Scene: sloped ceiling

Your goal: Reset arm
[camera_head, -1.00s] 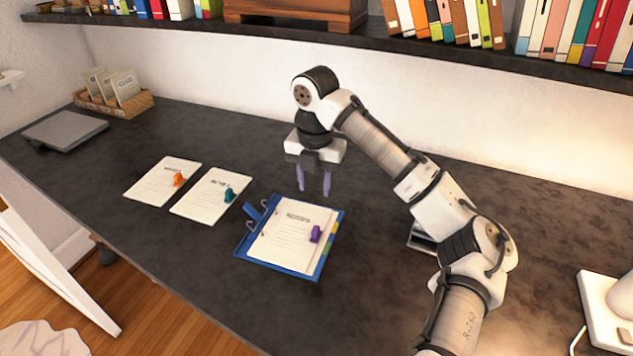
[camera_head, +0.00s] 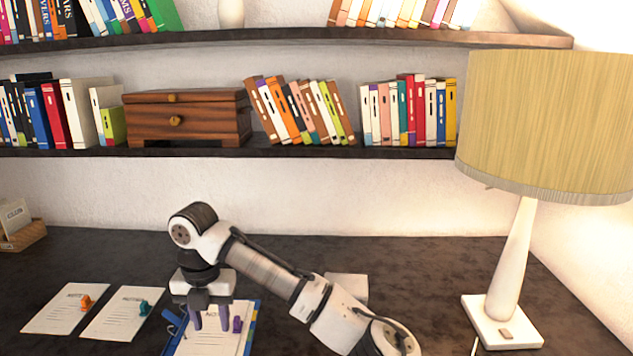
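My gripper (camera_head: 211,318) points down with its two purple-grey fingers apart and nothing between them. It hangs in front of a blue binder (camera_head: 255,309) with white pages and a purple clip (camera_head: 237,324). Whether the fingertips touch the pages cannot be told from this view. My arm reaches in from the lower right. The lower part of the binder is cut off by the frame's edge.
Two sheets lie left of the binder, one with an orange clip (camera_head: 87,302), one with a teal clip (camera_head: 144,308). A lamp (camera_head: 510,260) stands at the right. Shelves (camera_head: 300,151) with books and a wooden box (camera_head: 188,120) run above the dark desk (camera_head: 430,262).

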